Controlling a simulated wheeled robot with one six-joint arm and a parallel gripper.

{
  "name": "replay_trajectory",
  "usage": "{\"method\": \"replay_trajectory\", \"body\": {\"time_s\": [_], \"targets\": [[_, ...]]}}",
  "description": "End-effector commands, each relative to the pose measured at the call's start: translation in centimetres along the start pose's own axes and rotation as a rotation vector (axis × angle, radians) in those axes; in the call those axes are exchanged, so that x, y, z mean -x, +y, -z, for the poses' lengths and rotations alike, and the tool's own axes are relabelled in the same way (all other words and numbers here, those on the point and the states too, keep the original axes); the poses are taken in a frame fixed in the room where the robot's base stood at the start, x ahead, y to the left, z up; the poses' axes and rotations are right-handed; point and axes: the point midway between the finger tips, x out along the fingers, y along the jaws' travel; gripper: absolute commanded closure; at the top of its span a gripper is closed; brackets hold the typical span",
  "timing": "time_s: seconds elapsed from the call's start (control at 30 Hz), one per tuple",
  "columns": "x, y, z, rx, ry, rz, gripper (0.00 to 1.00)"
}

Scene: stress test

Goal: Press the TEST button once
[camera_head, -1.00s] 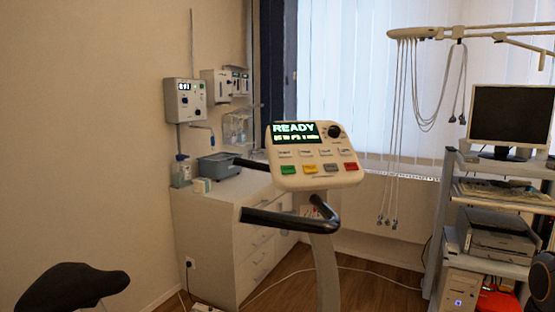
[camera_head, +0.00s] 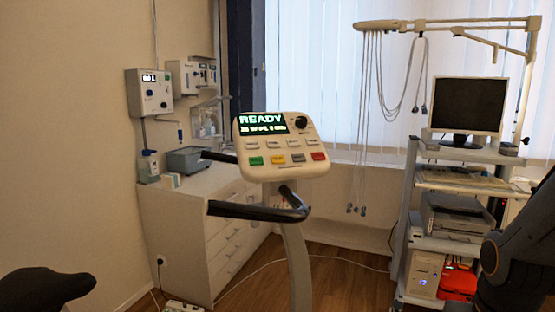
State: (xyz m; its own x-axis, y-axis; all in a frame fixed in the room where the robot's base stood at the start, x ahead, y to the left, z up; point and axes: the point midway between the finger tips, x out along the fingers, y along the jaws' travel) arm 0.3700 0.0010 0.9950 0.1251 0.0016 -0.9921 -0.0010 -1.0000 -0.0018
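The exercise bike's console (camera_head: 281,178) stands on its post in the middle of the head view, with its screen (camera_head: 263,124) reading READY. Below the screen are two rows of buttons: small pale ones, then green (camera_head: 256,161), yellow (camera_head: 278,159), grey (camera_head: 298,158) and red (camera_head: 318,156) ones. The labels are too small to read, so I cannot tell which is TEST. A dark round knob (camera_head: 301,123) sits at the console's upper right. My gripper is not in view; only a dark part of my arm shows at the lower right edge.
Black handlebars (camera_head: 258,211) stick out below the console. A bike saddle (camera_head: 45,289) is at lower left. A white cabinet (camera_head: 165,215) stands behind on the left. A cart (camera_head: 408,230) with monitor (camera_head: 468,105) and printer stands at right. Cables cross the wooden floor.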

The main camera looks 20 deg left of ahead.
Motion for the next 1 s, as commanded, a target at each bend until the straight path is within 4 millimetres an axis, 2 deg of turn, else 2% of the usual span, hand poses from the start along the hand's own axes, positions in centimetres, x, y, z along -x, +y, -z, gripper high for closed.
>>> {"method": "replay_trajectory", "body": {"time_s": [0.03, 0.17, 1.0], "targets": [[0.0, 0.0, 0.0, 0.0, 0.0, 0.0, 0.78], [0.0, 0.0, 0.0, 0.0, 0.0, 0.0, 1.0], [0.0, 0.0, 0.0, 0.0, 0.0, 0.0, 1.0]]}}
